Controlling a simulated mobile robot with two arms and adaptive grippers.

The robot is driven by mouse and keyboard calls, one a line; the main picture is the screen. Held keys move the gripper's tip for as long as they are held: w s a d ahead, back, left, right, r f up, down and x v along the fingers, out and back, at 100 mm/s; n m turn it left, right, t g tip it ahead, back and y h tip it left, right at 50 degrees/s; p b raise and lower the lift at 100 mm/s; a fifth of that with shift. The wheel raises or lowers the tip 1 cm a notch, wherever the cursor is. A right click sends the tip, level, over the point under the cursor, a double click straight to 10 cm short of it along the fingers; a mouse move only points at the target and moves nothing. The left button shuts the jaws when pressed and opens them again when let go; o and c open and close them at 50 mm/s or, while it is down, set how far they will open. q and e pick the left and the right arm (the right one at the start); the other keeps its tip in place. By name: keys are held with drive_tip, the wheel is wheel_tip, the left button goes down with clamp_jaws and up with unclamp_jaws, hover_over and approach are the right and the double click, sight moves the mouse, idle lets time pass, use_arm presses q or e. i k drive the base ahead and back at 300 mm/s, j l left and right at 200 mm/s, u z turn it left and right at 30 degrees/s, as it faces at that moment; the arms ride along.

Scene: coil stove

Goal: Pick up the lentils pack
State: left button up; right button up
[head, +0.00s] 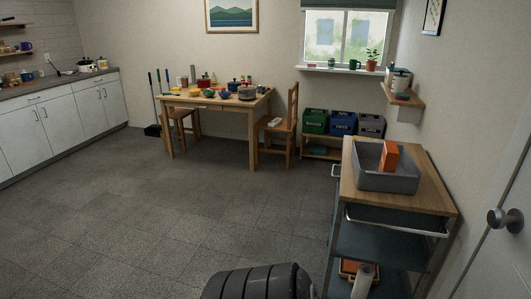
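An orange pack (389,156) stands upright in a grey tub (388,181) on top of the wooden-topped cart at the right. Its label is too small to read, so I cannot tell for certain that it is the lentils pack. Its lower part is hidden by the tub's wall. Neither of my grippers is in view.
The cart (430,197) has a white front rail and lower shelves with a paper roll (362,281). A door (503,222) is close on its right. A dark ribbed object (262,282) is at the bottom edge. A cluttered table (216,102) stands far back. The floor between is clear.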

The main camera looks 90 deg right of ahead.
sight(391, 154)
drive_tip(key=z, duration=3.65)
drive_tip(key=i+j+z, duration=0.15)
drive_tip(key=j+z, duration=0.2)
drive_tip(key=i+j+z, duration=0.15)
drive_tip(key=j+z, duration=0.2)
drive_tip(key=i+j+z, duration=0.1)
drive_tip(key=j+z, duration=0.6)
